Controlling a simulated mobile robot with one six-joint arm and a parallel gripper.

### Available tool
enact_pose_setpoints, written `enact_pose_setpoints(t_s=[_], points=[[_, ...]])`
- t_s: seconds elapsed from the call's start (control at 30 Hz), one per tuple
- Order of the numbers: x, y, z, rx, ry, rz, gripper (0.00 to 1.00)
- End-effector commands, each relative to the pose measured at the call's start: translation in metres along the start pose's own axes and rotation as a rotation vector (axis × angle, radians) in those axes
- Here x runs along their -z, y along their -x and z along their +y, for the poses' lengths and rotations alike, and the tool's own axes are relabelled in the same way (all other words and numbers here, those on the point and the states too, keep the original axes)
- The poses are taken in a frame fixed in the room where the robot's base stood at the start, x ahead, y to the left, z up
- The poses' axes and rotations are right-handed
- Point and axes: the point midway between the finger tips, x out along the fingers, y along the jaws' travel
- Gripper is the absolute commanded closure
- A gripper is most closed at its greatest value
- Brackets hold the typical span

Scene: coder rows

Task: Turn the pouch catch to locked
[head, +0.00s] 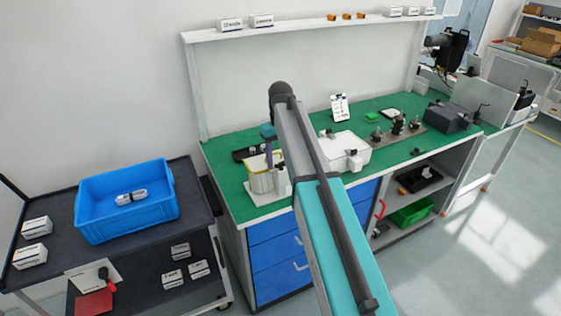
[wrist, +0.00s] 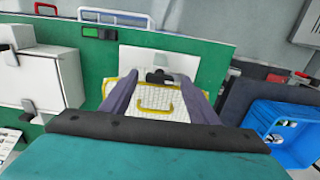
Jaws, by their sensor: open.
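A white pouch with yellow edging (head: 261,180) stands on a pale base plate (head: 254,198) at the left end of the green bench top. In the wrist view, the pouch (wrist: 160,104) shows a woven white face and a yellow handle-like loop. A small black fitting (wrist: 160,77), which looks like the catch, sits at its far edge; I cannot read its position. My gripper (wrist: 160,86) is open, its two purple-grey fingers on either side of the pouch in the picture. Its jaws hold nothing that I can see. In the head view, my gripper (head: 268,147) is above the pouch, partly hidden by my arm.
A white box (head: 345,152) stands right of the pouch, and a dark tray (head: 243,154) lies behind it. Fixtures on a brown plate (head: 399,134) and a dark grey case (head: 447,117) are farther right. A cart with a blue crate (head: 128,215) stands at left.

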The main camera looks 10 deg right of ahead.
Motion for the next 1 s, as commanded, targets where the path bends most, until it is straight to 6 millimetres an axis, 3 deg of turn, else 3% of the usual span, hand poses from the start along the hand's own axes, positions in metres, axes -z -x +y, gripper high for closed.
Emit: enact_pose_setpoints(t_s=[0.3,0.53,1.0], points=[[0.0,-0.0008,0.0,0.0,0.0,0.0,0.47],[0.0,-0.0008,-0.0001,0.0,0.0,0.0,0.86],[0.0002,-0.0009,-0.0006,0.001,-0.065,0.0,0.86]])
